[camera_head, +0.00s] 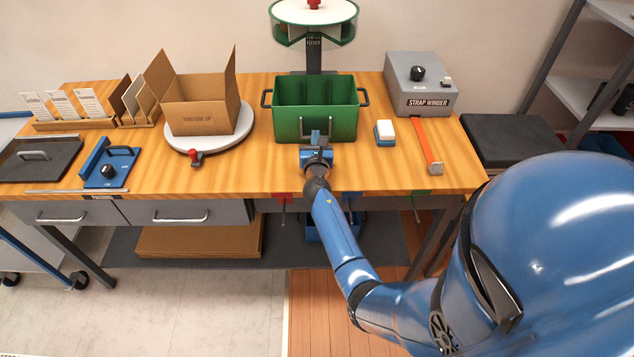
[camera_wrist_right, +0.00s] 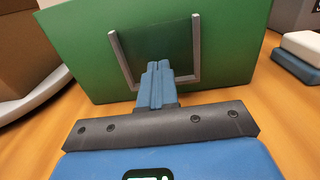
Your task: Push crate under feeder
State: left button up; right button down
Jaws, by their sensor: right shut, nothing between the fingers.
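The green crate (camera_head: 345,127) stands upright on the wooden table, with dark handles on its sides and a grey handle on its front. The feeder (camera_head: 315,35), a round green and white unit with a red knob on a dark post, is behind and above the crate. My right gripper (camera_head: 315,138) is shut and empty, at the crate's front. In the right wrist view, its closed blue fingers (camera_wrist_right: 157,85) point at the green crate wall (camera_wrist_right: 85,50), between the sides of the grey handle; contact is not clear. My left gripper is not in view.
A cardboard box (camera_head: 205,120) sits on a round white turntable (camera_head: 240,130) left of the crate. A white and blue block (camera_head: 385,132) and the grey strap winder (camera_head: 425,85) with an orange strap (camera_head: 424,140) are to the right.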

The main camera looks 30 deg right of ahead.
jog(key=b+x, duration=0.1)
jog(key=x, duration=0.4)
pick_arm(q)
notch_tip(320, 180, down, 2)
pick_arm(e)
jog(key=shift+a, duration=0.1)
